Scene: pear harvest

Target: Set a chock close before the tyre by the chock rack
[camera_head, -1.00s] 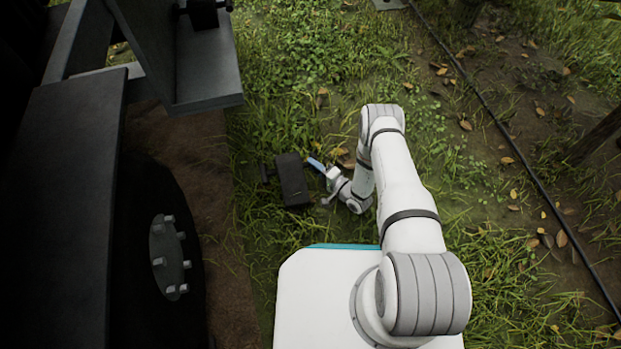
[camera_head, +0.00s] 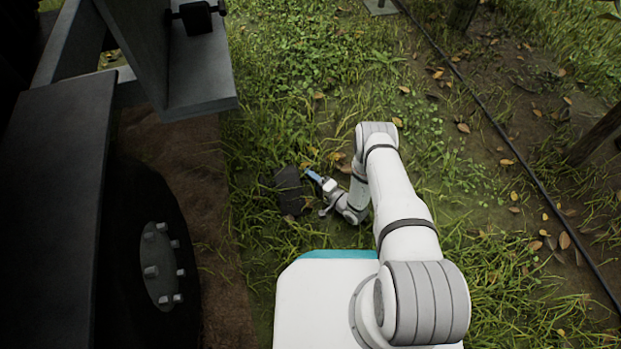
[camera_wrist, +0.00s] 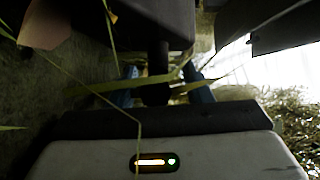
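The tyre (camera_head: 125,265) with its studded hub (camera_head: 163,265) stands at the lower left in the head view, partly under a dark cover. A dark chock (camera_head: 289,193) sits low in the grass to the right of the tyre, with bare soil between them. My gripper (camera_head: 309,174) is at the chock's right side. In the wrist view, my two blue fingers stand apart on either side of the chock's dark handle (camera_wrist: 157,62), with gaps showing. The chock's body (camera_wrist: 150,12) is just ahead. Grass partly hides the chock's base.
The grey chock rack (camera_head: 200,75) hangs at the upper left, with another dark chock (camera_head: 196,17) on it. A black hose (camera_head: 490,125) runs along the right. The grass ahead is open.

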